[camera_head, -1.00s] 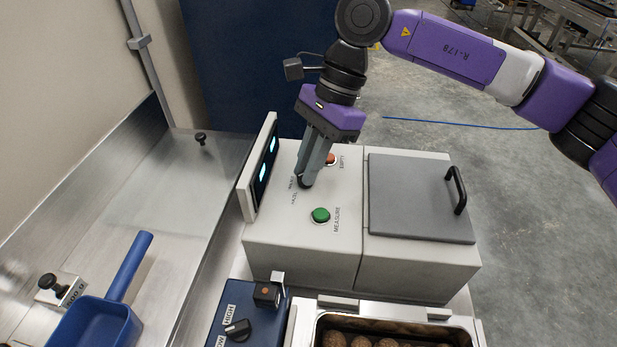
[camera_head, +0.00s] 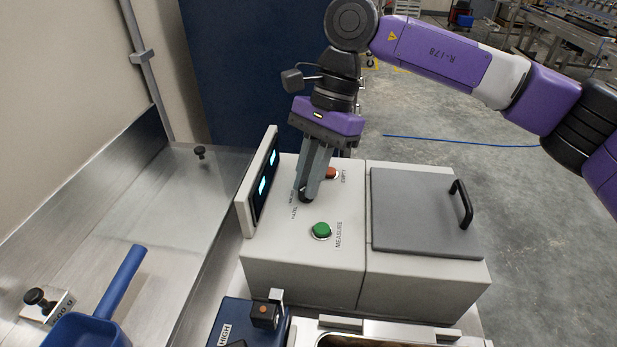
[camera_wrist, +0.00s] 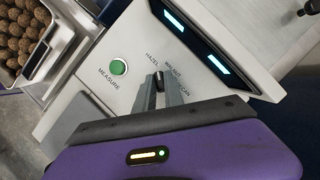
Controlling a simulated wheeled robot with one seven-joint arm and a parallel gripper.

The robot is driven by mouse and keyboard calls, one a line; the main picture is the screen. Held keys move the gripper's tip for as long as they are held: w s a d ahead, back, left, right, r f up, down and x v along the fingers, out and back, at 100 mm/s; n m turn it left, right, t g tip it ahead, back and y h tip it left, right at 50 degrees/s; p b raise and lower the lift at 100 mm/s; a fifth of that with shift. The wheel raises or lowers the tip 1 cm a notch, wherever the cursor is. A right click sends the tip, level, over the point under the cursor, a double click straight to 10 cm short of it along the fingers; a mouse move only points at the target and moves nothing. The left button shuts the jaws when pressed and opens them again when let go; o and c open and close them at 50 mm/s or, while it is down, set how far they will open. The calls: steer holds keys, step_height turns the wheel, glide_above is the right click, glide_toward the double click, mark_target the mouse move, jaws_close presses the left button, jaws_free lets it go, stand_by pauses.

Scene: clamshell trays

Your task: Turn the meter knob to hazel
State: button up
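The meter (camera_head: 300,255) is a pale grey box with a lit display (camera_head: 265,172) at its left. Its small dark knob (camera_wrist: 159,82) sits by the printed labels HAZEL, WALNUT and one ending in CAN in the wrist view. My gripper (camera_wrist: 160,88) has its two grey fingers close together at the knob, one on each side. In the head view my gripper (camera_head: 307,193) points down onto the panel and hides most of the knob. I cannot tell exactly which label the knob points to.
A green MEASURE button (camera_head: 321,231) and a red EMPTY button (camera_head: 331,173) flank the gripper. A grey lid (camera_head: 420,215) with a black handle is at the right. A blue scoop (camera_head: 122,285) lies on the metal bench, and a blue box (camera_head: 240,322) is in front.

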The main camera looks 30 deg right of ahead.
steer(key=o, duration=0.4)
steer(key=shift+v, duration=3.95)
